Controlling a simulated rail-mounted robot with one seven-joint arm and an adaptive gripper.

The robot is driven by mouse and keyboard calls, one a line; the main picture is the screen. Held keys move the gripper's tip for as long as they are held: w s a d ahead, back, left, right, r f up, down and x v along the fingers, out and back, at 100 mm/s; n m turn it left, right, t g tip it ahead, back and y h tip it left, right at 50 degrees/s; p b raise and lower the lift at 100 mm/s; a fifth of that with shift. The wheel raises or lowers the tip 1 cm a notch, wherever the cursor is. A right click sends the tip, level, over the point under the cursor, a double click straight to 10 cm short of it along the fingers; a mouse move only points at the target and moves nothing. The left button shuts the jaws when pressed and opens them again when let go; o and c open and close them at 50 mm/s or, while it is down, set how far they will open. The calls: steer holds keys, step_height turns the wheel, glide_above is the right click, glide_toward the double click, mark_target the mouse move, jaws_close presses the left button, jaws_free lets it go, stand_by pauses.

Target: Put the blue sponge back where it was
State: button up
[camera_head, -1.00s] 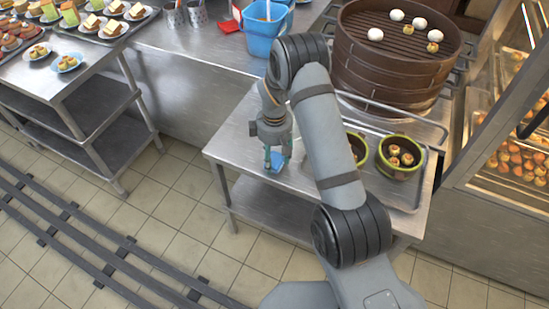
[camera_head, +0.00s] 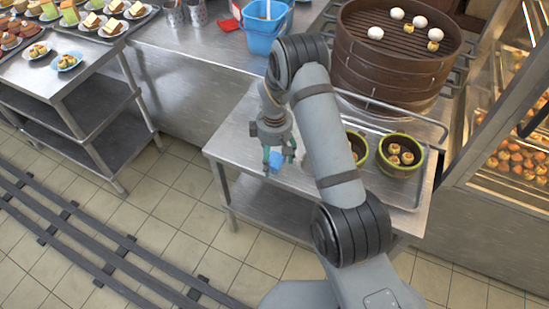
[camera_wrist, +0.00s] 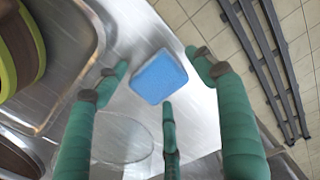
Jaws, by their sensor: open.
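The blue sponge (camera_wrist: 159,77) lies on the steel table (camera_head: 240,150); in the head view a bit of the sponge (camera_head: 275,161) shows below my gripper. My gripper (camera_head: 279,160) is open above it. In the wrist view its green fingers (camera_wrist: 165,85) spread around the sponge, one on the left, one on the right and one below. None is clearly touching it.
Green-rimmed pots with buns (camera_head: 400,157) stand on a tray to the right of my gripper. A large brown steamer (camera_head: 395,60) and a blue bucket (camera_head: 265,28) are behind. The table's front edge is close to the sponge.

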mark_target(274, 160)
steer(key=shift+r, duration=0.15)
step_height(274, 160, up, 12)
stand_by(0.4)
